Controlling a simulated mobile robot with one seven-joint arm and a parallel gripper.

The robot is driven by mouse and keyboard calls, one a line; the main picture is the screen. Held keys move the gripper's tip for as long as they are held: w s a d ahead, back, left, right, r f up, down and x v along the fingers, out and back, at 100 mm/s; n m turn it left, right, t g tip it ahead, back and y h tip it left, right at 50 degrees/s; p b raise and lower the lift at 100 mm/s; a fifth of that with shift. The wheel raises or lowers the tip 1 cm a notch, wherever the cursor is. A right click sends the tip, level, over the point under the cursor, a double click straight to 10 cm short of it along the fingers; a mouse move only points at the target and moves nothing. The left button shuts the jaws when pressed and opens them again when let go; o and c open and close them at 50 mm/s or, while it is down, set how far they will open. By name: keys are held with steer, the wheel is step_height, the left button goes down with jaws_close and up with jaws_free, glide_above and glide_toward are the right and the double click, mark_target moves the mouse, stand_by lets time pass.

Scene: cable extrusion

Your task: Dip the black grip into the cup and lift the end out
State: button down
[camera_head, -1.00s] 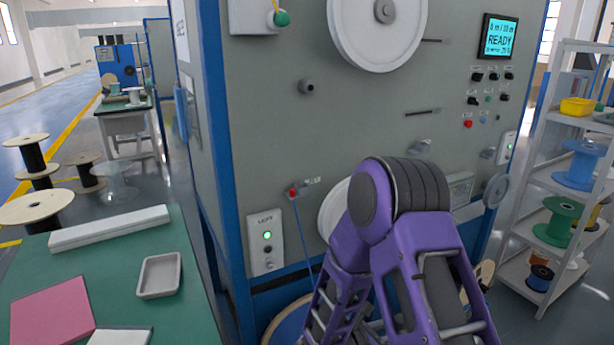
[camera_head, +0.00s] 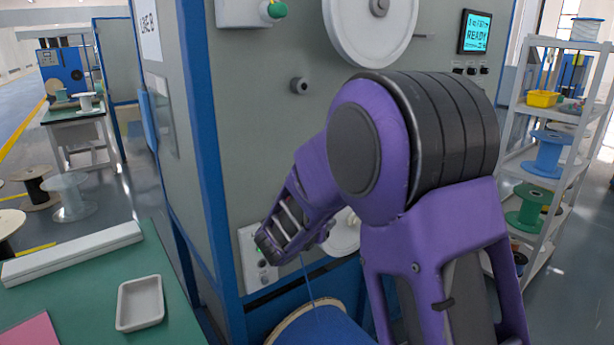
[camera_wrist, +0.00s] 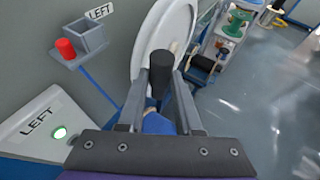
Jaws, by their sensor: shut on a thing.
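My gripper (camera_wrist: 160,76) is shut on a black grip (camera_wrist: 162,62), a dark upright cylinder between its two fingers in the wrist view. A small grey open cup (camera_wrist: 88,36), beside a LEFT tag, is fixed to the machine wall at upper left. It is apart from the grip, to its left. A red piece (camera_wrist: 66,48) stands next to the cup. A blue line (camera_wrist: 98,88) slants down from under it. In the head view my purple arm hides the cup, the grip and my fingers.
A white disc (camera_wrist: 165,35) lies behind the grip. In the head view, a blue spool (camera_head: 322,326) stands low by the machine, a green table (camera_head: 175,325) at left, shelves (camera_head: 541,195) at right.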

steer(key=w+a+r+n+t+y, duration=0.1)
steer(key=w+a+r+n+y, duration=0.15)
steer(key=r, duration=0.95)
steer(key=shift+n+y, duration=0.25)
steer(key=shift+y, duration=0.2)
steer(key=shift+w+a+f+p, duration=0.25)
steer(key=shift+w+a+p, duration=0.05)
steer(key=shift+w+a, duration=0.45)
steer(key=shift+w+a+f+p, duration=0.2)
steer(key=shift+w+a+p, duration=0.1)
steer(key=shift+w+a, duration=0.45)
steer(key=shift+w+a+f+p, duration=0.3)
steer(key=shift+w+a, duration=0.3)
steer(key=shift+w, duration=0.25)
steer(key=shift+s, duration=0.1)
